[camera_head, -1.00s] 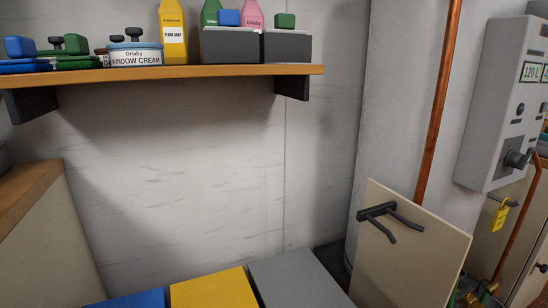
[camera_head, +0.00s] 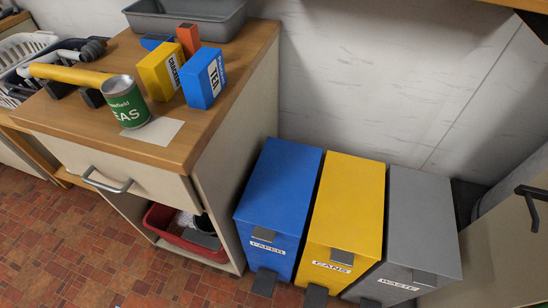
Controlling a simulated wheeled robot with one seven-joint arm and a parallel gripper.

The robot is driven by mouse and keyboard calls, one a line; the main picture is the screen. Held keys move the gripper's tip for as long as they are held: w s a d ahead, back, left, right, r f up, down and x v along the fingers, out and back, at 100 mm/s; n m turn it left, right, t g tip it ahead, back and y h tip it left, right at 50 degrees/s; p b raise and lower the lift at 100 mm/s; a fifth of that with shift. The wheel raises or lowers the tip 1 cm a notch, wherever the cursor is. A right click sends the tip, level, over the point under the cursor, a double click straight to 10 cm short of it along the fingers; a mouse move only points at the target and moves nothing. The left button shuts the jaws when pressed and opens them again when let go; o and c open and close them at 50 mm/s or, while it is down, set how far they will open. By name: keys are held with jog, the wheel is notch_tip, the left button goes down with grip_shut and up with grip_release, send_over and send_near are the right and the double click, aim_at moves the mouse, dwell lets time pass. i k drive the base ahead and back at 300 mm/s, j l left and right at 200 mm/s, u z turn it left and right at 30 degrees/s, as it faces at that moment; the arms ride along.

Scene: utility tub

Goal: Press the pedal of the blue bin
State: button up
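The blue bin (camera_head: 278,190), labelled PAPER, stands on the floor between the wooden-topped cabinet and the yellow bin. Its lid looks shut. Its pedal (camera_head: 264,283) is a dark grey plate low at the bin's front, near the bottom of the picture. My gripper is not in view.
The yellow CANS bin (camera_head: 345,205) and the grey WASTE bin (camera_head: 420,220) stand close beside the blue one, with their own pedals. The cabinet (camera_head: 215,140) is at left, with a red basin (camera_head: 170,222) below its drawer. The tiled floor (camera_head: 60,240) at left is clear.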

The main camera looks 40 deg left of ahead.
aim_at(264, 283)
jog(key=k+l+u, duration=0.2)
jog(key=u, duration=0.2)
jog(key=k+l+u, duration=0.15)
jog(key=u, duration=0.2)
jog(key=k+u, duration=0.4)
